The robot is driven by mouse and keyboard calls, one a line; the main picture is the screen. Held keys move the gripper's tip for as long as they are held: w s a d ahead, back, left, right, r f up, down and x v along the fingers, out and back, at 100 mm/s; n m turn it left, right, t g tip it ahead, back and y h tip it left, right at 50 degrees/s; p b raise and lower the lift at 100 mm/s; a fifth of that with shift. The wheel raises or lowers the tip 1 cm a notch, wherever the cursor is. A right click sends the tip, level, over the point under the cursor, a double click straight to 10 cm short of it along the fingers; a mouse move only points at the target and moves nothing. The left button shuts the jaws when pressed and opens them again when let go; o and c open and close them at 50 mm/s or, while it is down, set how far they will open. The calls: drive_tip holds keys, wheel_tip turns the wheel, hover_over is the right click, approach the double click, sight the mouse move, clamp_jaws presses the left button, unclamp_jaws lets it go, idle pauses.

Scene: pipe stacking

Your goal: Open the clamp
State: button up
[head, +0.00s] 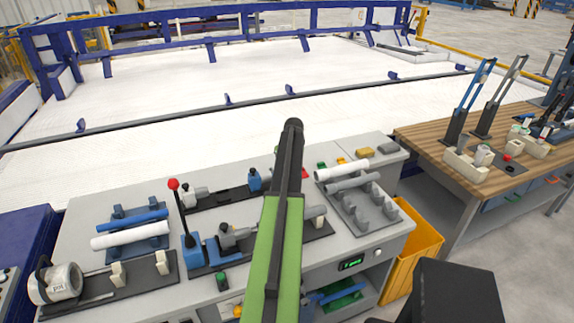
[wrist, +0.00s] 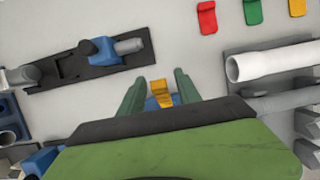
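A blue clamp-like fixture (head: 208,252) with a black lever and a red knob (head: 173,184) stands on the grey workbench in the head view. Its lever points up, leaning slightly left. I cannot tell whether its jaw is open. My green arm crosses in front of part of its black base and hides my gripper in the head view. In the wrist view my gripper (wrist: 159,76) is open, its two grey-green fingers apart. A small yellow piece (wrist: 161,94) shows between them; nothing appears gripped. A second black base with a blue block (wrist: 105,50) lies to the left of the fingers.
White and grey pipes (head: 342,170) lie on a grey rack at the bench's right. Blue and white pipes (head: 130,234) lie on a rack at left. Red (wrist: 206,17), green (wrist: 252,11) and orange pieces lie ahead. A yellow bin (head: 418,248) stands right of the bench.

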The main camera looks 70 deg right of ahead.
drive_tip(key=p+v, duration=1.5)
drive_tip(key=v, duration=0.2)
drive_tip(key=shift+s+p, duration=0.15)
drive_tip(key=shift+p, duration=0.25)
